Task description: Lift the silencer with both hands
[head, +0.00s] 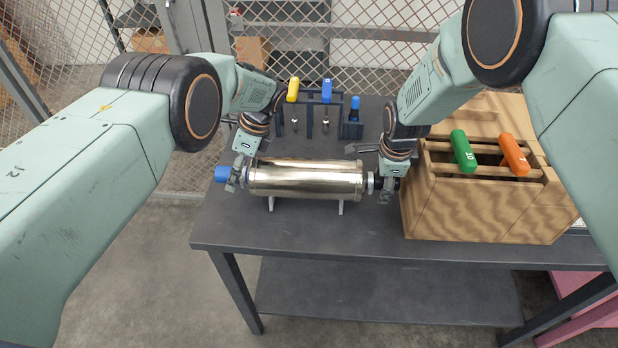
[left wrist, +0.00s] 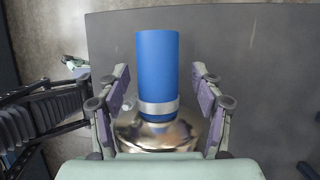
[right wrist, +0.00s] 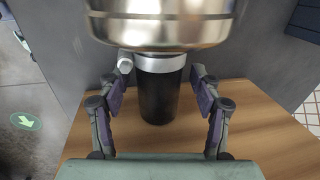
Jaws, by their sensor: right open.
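The silencer (head: 305,181) is a shiny metal cylinder lying level across small light stands on the dark workbench. Its left end has a blue pipe (head: 222,174), which also fills the middle of the left wrist view (left wrist: 157,70). My left gripper (head: 238,174) is open, with a finger on either side of the blue pipe and gaps between. The other end is a black pipe (right wrist: 160,95) with a silver collar, in the right wrist view. My right gripper (head: 384,182) is open, with its fingers apart on both sides of that black pipe.
A wooden box (head: 480,205) with a green handle (head: 463,151) and an orange handle (head: 514,153) stands close right of my right gripper. A dark tool rack (head: 312,117) with yellow and blue handles stands behind the silencer. The bench top (head: 300,232) in front is clear.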

